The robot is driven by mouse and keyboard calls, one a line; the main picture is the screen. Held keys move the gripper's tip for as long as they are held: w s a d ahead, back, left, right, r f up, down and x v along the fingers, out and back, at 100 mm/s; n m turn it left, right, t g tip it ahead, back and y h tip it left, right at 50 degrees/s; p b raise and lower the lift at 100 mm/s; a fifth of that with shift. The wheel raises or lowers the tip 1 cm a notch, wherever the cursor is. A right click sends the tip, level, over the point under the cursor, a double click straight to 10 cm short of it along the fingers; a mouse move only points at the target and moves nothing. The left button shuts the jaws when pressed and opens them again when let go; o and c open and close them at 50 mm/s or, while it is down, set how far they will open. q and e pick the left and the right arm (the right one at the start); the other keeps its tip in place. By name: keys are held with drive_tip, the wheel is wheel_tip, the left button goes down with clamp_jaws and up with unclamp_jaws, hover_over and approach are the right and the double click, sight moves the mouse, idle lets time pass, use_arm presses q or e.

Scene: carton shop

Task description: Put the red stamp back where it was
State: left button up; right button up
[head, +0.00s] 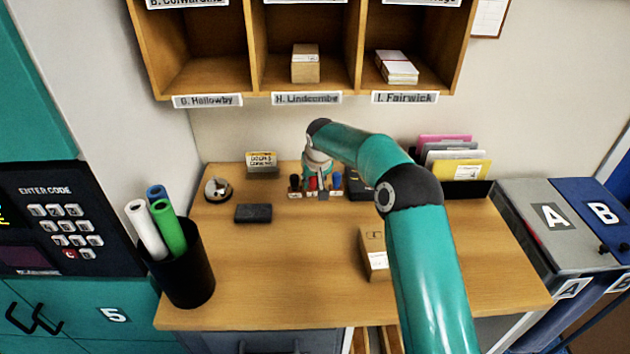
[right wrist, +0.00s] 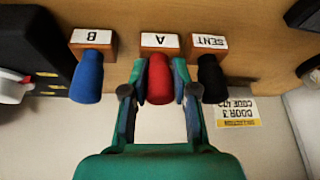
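The red stamp (right wrist: 159,78) has a red handle and a wooden block labelled A. In the right wrist view, which is upside down, it stands between the blue stamp (right wrist: 87,77), labelled B, and the black stamp (right wrist: 211,80), labelled SENT. My right gripper (right wrist: 158,82) has a finger on each side of the red handle, close against it, and looks shut on it. In the head view the right gripper (head: 323,188) reaches down to this row at the back of the desk. Whether the red stamp's base touches the surface cannot be told. My left gripper is not in view.
On the desk (head: 290,270) lie a dark pad (head: 253,213) and a small carton (head: 374,252). A yellow code card (head: 262,161) stands behind. A black holder with rolls (head: 190,265) stands front left. The front middle of the desk is clear.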

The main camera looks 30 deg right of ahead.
drive_tip(key=shift+o, duration=1.2)
drive_tip(key=shift+s+d, duration=0.1)
drive_tip(key=shift+s, duration=0.1)
drive_tip(key=shift+s+d+r, duration=0.1)
drive_tip(key=shift+s, duration=0.1)
drive_tip(key=shift+w, duration=0.1)
drive_tip(key=shift+r, duration=0.15)
drive_tip(key=v, duration=0.1)
drive_tip(key=b+v, duration=0.1)
drive_tip(key=shift+s+r, duration=0.25)
drive_tip(key=shift+s, duration=0.2)
drive_tip(key=s+a+b, duration=0.1)
drive_tip(key=s, duration=0.2)
drive_tip(key=s+a+b, duration=0.1)
drive_tip(key=s+b, duration=0.1)
drive_tip(key=s, duration=0.1)
drive_tip(key=s+a+b, duration=0.2)
drive_tip(key=s, duration=0.2)
drive_tip(key=shift+s+a+r, duration=0.15)
drive_tip(key=shift+s, duration=0.25)
